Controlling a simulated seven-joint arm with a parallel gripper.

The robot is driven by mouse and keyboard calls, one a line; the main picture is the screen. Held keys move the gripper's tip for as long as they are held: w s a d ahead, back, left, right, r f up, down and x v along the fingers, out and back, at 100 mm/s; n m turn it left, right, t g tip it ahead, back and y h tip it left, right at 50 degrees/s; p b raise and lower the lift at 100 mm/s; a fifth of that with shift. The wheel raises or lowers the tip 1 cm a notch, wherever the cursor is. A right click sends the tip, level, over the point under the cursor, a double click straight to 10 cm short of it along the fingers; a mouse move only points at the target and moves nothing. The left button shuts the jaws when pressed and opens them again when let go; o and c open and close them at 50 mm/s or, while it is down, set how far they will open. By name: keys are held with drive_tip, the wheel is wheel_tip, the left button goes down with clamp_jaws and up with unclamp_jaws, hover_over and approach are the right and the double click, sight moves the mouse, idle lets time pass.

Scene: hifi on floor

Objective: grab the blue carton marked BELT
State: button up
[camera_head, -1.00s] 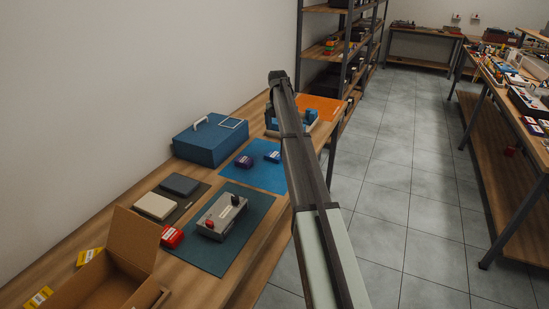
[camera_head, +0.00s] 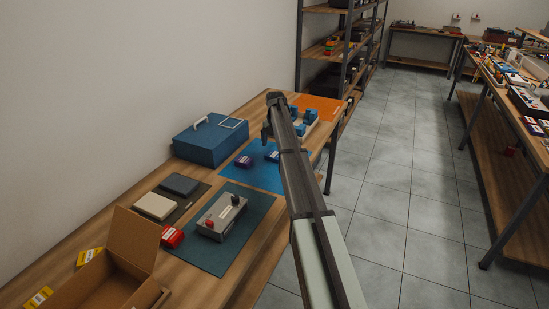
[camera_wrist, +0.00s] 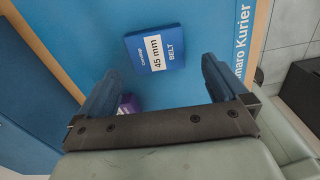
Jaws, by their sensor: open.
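The blue carton marked BELT (camera_wrist: 155,49) lies flat on a blue mat in the wrist view, with a white "45 mm" label facing up. It also shows as a small blue box on the blue mat in the head view (camera_head: 271,156), close to my arm. My gripper (camera_wrist: 155,78) is open and empty, above the mat. Its two blue fingers stand apart to the left and right, with the carton ahead and between their lines. My gripper also shows in the head view (camera_head: 267,138), pointing down over the table.
A purple carton (camera_head: 244,161) lies left of the blue one; part of it shows by my left finger (camera_wrist: 128,104). A grey device, red carton (camera_head: 172,237) and open cardboard box (camera_head: 112,285) are nearer.

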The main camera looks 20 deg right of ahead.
sight(275, 154)
drive_tip(key=f, duration=0.5)
drive_tip(key=shift+w, duration=0.25)
drive_tip(key=c, duration=0.9)
drive_tip(key=shift+r, duration=0.1)
drive_tip(key=shift+c, duration=0.2)
